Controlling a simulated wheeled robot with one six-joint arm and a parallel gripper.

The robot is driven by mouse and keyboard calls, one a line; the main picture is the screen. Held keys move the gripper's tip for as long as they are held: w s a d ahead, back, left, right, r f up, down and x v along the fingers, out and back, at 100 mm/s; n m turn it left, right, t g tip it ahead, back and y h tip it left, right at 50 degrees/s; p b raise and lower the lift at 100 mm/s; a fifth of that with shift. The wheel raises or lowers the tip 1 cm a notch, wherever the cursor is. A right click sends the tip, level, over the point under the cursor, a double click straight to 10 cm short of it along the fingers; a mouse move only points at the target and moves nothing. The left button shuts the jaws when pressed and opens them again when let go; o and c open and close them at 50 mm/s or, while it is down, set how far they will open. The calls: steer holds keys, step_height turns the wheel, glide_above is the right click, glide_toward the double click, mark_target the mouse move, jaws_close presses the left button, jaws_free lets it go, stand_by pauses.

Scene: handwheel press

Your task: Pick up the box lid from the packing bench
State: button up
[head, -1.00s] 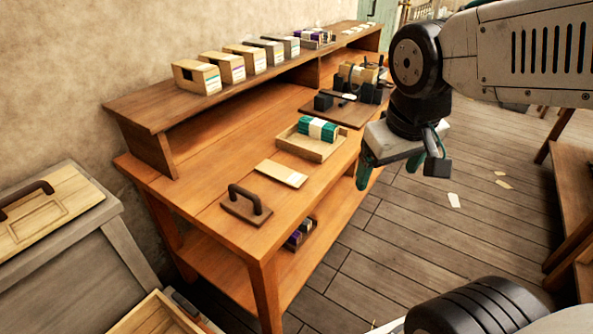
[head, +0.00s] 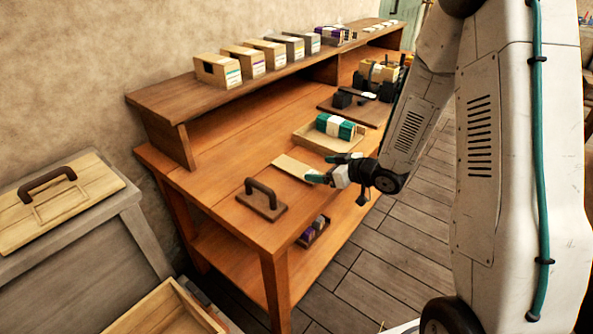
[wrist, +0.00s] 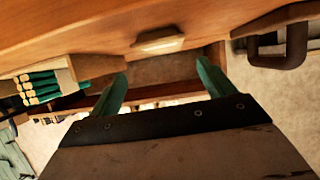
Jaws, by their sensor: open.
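The box lid is a thin, pale, flat wooden rectangle (head: 291,166) lying on the packing bench (head: 220,181) near its front edge. In the wrist view the lid (wrist: 158,44) shows end-on, ahead of the gap between my fingers. My gripper (head: 321,168) is open and empty, at the lid's right end by the bench's front edge. Its teal fingers also show spread in the wrist view (wrist: 162,74). Whether a finger touches the lid cannot be told. An open wooden box (head: 310,139) with a green-and-white bundle (head: 335,126) sits behind the lid.
A dark wooden block with an arched handle (head: 262,200) stands on the bench left of the lid. A black press-like fixture (head: 345,99) stands farther back. Several small boxes (head: 243,62) line the raised shelf (head: 163,96). The floor right of the bench is clear.

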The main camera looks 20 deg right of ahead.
mark_target(298, 168)
steer(key=shift+a+f, duration=0.25)
steer(key=shift+f, duration=0.05)
steer(key=shift+w+a+f+y, duration=0.15)
steer(key=shift+w+a+y, duration=0.05)
steer(key=shift+y, duration=0.1)
steer(key=x, duration=0.7)
steer(key=shift+f, duration=0.1)
steer(key=shift+d, duration=0.1)
steer(key=c, duration=1.1)
